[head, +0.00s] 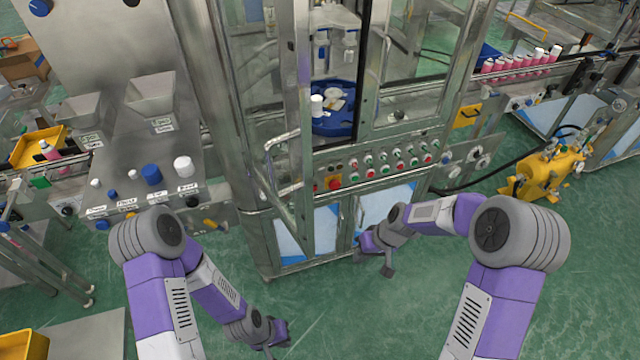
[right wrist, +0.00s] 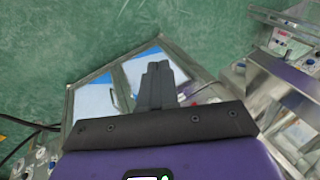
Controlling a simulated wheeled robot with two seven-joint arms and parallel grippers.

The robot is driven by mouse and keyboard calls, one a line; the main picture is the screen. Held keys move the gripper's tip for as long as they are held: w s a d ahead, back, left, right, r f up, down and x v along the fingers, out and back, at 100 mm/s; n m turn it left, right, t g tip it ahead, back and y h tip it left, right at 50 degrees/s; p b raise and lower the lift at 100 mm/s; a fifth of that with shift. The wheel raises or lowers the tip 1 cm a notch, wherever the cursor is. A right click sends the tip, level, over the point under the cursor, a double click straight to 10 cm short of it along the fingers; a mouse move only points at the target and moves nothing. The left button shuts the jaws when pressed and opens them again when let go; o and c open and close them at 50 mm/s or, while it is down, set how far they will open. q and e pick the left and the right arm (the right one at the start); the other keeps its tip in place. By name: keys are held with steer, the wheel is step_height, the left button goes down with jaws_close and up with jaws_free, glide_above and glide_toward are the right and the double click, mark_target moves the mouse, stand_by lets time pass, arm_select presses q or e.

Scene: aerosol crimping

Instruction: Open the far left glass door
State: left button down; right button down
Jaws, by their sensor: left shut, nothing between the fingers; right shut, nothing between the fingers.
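The left glass door (head: 293,95) of the steel machine is a tall metal-framed pane with a bar handle (head: 268,165). It stands swung outward at an angle, leaving a gap to its right through which a blue turntable (head: 333,122) shows. My left gripper (head: 276,346) is shut and empty, low over the floor, apart from the door and handle. My right gripper (head: 388,268) is shut and empty in front of the lower cabinet, right of the door. Its closed fingers (right wrist: 157,85) also show in the right wrist view.
A control panel (head: 380,163) with several buttons sits under the opening. Another glass pane (head: 410,55) is to the right. A button console (head: 150,185) with hoppers stands left. A yellow pump (head: 550,172) is on the floor at right. Green floor (head: 400,325) in front is clear.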

steer(key=w+a+r+n+y+p, duration=0.1)
steer(key=w+r+n+p, duration=0.15)
steer(key=r, duration=1.25)
steer(key=w+r+n+y+p, duration=0.1)
steer(key=r+n+y, duration=0.15)
steer(key=r, duration=1.25)
steer(key=s+a+f+p, duration=0.1)
steer(key=a+f, duration=0.6)
steer(key=a, duration=0.2)
steer(key=shift+s+a+f+n+h, duration=0.25)
steer(key=shift+a+f+n+h, duration=0.1)
steer(key=shift+n+h, duration=0.1)
